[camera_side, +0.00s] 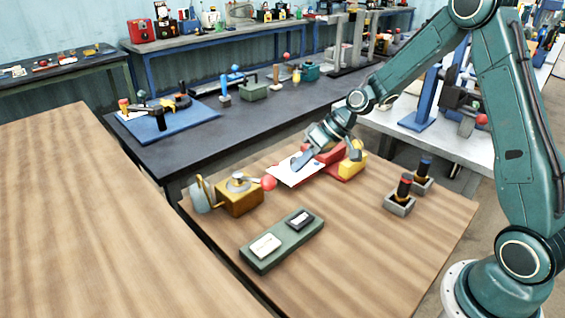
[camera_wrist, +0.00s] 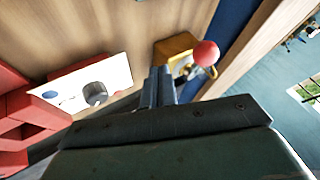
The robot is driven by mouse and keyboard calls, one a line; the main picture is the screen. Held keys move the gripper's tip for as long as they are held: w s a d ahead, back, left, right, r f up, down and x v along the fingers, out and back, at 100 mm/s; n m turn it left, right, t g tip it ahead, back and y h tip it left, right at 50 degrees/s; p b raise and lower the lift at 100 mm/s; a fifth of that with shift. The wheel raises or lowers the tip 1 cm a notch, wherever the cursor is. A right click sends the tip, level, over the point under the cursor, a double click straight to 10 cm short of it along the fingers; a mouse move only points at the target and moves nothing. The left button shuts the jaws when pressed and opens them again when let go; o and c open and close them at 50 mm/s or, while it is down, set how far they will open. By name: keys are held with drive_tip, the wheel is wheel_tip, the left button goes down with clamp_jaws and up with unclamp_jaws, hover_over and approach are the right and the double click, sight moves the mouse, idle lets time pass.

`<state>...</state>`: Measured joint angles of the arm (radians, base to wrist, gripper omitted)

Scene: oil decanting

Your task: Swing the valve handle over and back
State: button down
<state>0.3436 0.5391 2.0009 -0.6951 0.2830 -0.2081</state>
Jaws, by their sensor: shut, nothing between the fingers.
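The valve is a brass-coloured block (camera_side: 239,198) with a round grey flange on its left side, standing near the left edge of the wooden table. Its handle ends in a red ball (camera_side: 269,183) that points right. In the wrist view the red ball (camera_wrist: 206,53) and the yellow valve body (camera_wrist: 175,49) show just beyond my fingertips. My gripper (camera_side: 300,160) is to the right of and behind the ball, above a white card, and apart from the handle. In the wrist view its fingers (camera_wrist: 160,88) are together with nothing between them.
A white panel (camera_wrist: 97,83) with a dark knob lies beside red blocks (camera_wrist: 25,115). A green tray (camera_side: 282,240) with two labelled pieces lies in front of the valve. The front right table area is clear.

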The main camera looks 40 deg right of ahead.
drive_tip(key=shift+w+a+f, duration=0.15)
drive_tip(key=shift+a, duration=1.05)
drive_tip(key=shift+w+a+f, duration=0.1)
drive_tip(key=shift+a, duration=1.1)
drive_tip(key=shift+s+a, duration=0.4)
drive_tip(key=shift+a, duration=0.4)
drive_tip(key=shift+s+a, duration=0.4)
drive_tip(key=shift+a, duration=0.4)
drive_tip(key=shift+s, duration=0.1)
approach(275, 186)
drive_tip(key=d, duration=0.1)
drive_tip(key=s+d, duration=0.1)
drive_tip(key=d, duration=0.1)
drive_tip(key=s+d, duration=0.1)
drive_tip(key=shift+s+d+r, duration=0.1)
drive_tip(key=shift+d+r, duration=0.2)
